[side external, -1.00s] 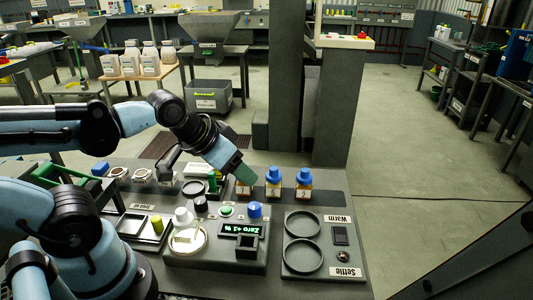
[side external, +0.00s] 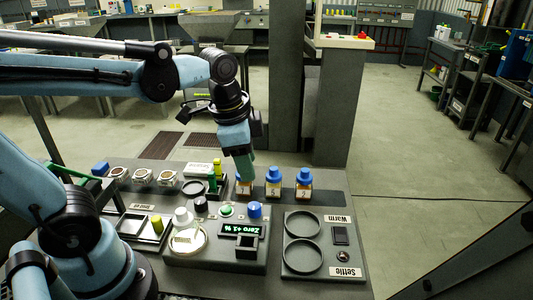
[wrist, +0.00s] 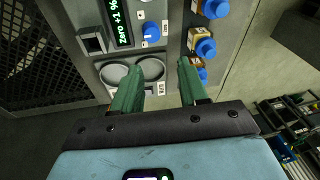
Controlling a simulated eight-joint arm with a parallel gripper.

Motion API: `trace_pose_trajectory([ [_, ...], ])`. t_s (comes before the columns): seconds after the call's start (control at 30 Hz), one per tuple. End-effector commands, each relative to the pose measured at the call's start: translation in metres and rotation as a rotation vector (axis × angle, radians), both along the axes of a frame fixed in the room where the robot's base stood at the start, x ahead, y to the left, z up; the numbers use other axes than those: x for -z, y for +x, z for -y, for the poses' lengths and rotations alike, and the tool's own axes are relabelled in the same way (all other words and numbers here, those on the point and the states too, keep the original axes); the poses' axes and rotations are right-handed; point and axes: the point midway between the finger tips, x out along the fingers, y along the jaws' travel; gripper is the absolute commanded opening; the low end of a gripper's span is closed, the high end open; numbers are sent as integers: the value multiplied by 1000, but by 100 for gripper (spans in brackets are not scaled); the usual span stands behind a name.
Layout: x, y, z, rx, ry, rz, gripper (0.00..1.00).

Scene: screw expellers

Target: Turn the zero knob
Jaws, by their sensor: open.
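The grey console (side external: 190,255) carries a display (side external: 240,230) reading "Zero +1 %" with a blue knob (side external: 254,210) beside it. The knob also shows in the wrist view (wrist: 151,33), with a white mark on its top; nothing touches it. My gripper (side external: 246,172) hangs above and behind the knob, close over or in front of the leftmost blue-capped bottle (side external: 244,188). In the wrist view its two green fingers (wrist: 157,78) are apart, with nothing held between them.
Two more blue-capped bottles (side external: 273,182) (side external: 303,184) stand to the right. A green button (side external: 226,210) and a black knob (side external: 200,204) sit left of the blue knob. The panel with two round recesses (side external: 284,270) is empty.

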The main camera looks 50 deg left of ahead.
Motion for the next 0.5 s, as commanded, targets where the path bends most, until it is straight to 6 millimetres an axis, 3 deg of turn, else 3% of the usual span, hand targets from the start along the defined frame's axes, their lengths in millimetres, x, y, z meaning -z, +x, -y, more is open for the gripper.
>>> trace_pose_trajectory([
  [0.2,-6,8,6,264,53,-162,43],
  [0.5,6,10,6,323,60,-196,43],
])
